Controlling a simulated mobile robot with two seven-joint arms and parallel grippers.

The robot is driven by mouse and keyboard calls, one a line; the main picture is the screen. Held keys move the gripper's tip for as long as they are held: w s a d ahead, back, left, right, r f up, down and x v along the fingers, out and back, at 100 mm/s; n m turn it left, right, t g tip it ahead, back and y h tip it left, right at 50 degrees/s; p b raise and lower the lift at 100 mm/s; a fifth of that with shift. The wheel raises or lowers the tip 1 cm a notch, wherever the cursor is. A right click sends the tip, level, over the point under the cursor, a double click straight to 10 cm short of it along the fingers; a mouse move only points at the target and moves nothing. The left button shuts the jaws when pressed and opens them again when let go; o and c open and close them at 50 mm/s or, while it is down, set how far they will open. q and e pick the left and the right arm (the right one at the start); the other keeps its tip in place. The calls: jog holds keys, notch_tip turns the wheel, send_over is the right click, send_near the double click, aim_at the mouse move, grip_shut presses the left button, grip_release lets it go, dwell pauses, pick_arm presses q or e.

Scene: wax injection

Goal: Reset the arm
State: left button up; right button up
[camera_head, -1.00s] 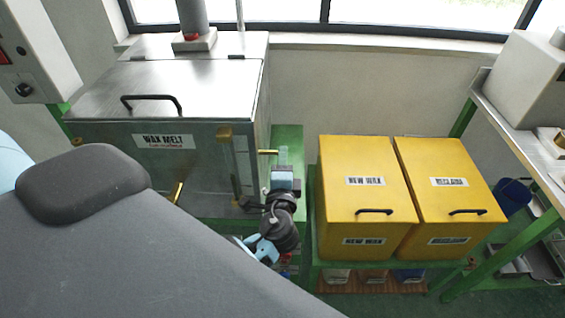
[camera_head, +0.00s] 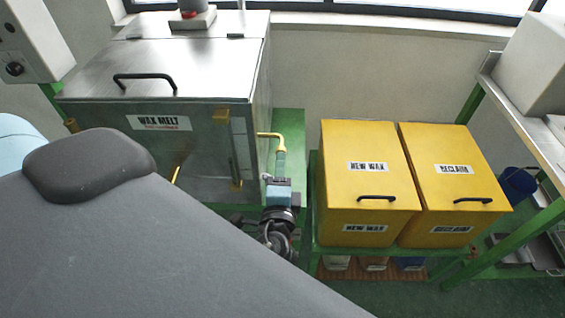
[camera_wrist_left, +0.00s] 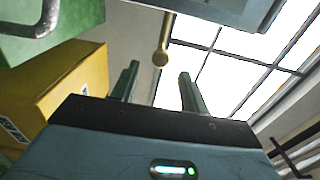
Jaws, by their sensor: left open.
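My left arm, a large dark grey link, crosses the lower left of the head view. My left gripper (camera_wrist_left: 158,80) shows clearly in the wrist view. Its two grey-green fingers stand apart with nothing between them. A brass rod with a round end (camera_wrist_left: 161,55) appears beyond the fingers; I cannot tell how far away it is. In the head view the arm link hides most or all of the left gripper. My right gripper is not in view.
The steel wax melt tank (camera_head: 180,75) stands at left. A blue and black pump unit (camera_head: 278,192) on a green base is close to my arm. Two yellow bins, new wax (camera_head: 350,145) and reclaim (camera_head: 438,145), stand right of it. A green-framed bench (camera_head: 520,115) is far right.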

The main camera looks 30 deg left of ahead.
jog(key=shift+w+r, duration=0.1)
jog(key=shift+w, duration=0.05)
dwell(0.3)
pick_arm(q)
jog(key=s+a+f+n+g+h, duration=0.35)
jog(key=s+f+n+g, duration=0.35)
jog(key=s+f, duration=0.55)
jog(key=s+d+f+n+g+h, duration=0.1)
jog(key=s+d+f+g+h, duration=0.2)
jog(key=s, duration=0.7)
jog(key=s+d+n+g+h, duration=0.25)
jog(key=s+g, duration=0.25)
jog(key=s, duration=0.5)
jog(key=w+d+f+t+h+p, duration=0.2)
jog(key=w+d+f+t, duration=0.1)
jog(key=w+f+t, duration=0.4)
jog(key=shift+w+m+t+h, duration=0.35)
jog(key=shift+w+t, duration=0.2)
jog(key=shift+t, duration=0.25)
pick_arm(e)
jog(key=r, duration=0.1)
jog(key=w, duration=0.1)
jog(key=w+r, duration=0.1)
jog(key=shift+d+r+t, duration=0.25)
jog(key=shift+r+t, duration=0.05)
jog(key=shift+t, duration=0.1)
